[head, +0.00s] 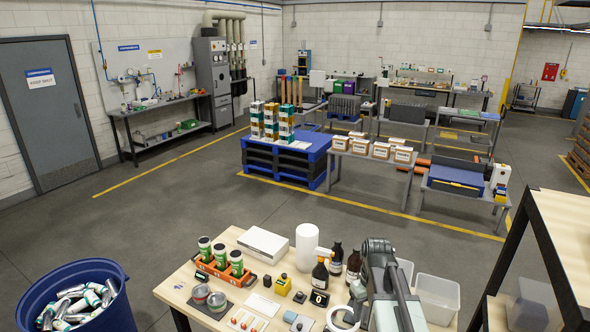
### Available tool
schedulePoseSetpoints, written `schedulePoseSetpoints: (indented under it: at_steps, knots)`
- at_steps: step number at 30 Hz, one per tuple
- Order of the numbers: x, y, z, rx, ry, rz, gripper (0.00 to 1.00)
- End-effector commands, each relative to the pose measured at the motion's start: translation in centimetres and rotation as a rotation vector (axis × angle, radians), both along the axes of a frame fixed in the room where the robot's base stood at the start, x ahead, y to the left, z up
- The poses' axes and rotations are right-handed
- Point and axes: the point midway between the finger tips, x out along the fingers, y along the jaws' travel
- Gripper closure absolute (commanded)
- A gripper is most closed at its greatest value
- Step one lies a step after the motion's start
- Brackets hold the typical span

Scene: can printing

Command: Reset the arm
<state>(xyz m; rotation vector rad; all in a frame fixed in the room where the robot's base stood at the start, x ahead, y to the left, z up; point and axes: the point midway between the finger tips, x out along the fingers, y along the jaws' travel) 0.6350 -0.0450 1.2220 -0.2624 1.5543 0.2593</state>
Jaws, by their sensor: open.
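My grey-green arm rises from the bottom edge in the head view, over the right part of the wooden worktable (180,284). Its upper end stands in front of the dark bottles and a clear bin. I cannot make out the gripper's fingers; they are hidden behind the arm or outside the picture. Nothing can be seen held.
An orange rack (227,275) with several green-labelled cans stands at the table's left. A white box (263,244), a white roll (306,247), dark bottles (336,259) and clear bins (437,296) stand close around. A blue barrel of cans (117,313) is left; a shelf (545,240) right.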

Motion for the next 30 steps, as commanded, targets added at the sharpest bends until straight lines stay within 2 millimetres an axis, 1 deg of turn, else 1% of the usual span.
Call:
schedulePoseSetpoints:
  at_steps: [8, 11, 17, 20, 23, 24, 26, 27, 30]
  knots:
    - [-0.4, 0.2, 0.0, -0.001, -0.006, 0.257, 0.55]
    - [-0.5, 0.4, 0.0, -0.003, -0.008, 0.383, 0.55]
    - [-1.0, 1.0, 0.0, -0.008, -0.016, 0.725, 0.55]
    - [-1.3, 1.4, 0.0, -0.013, -0.019, 0.958, 0.55]
    - [-1.8, 1.9, 0.0, -0.022, -0.025, 1.268, 0.55]
    - [-2.0, 2.2, 0.0, -0.027, -0.026, 1.416, 0.55]
    - [-2.2, 2.5, 0.0, -0.036, -0.029, 1.639, 0.55]
    - [-2.4, 2.7, 0.0, -0.042, -0.028, 1.778, 0.55]
    - [-2.8, 3.2, 0.0, -0.056, -0.028, 2.081, 0.55]
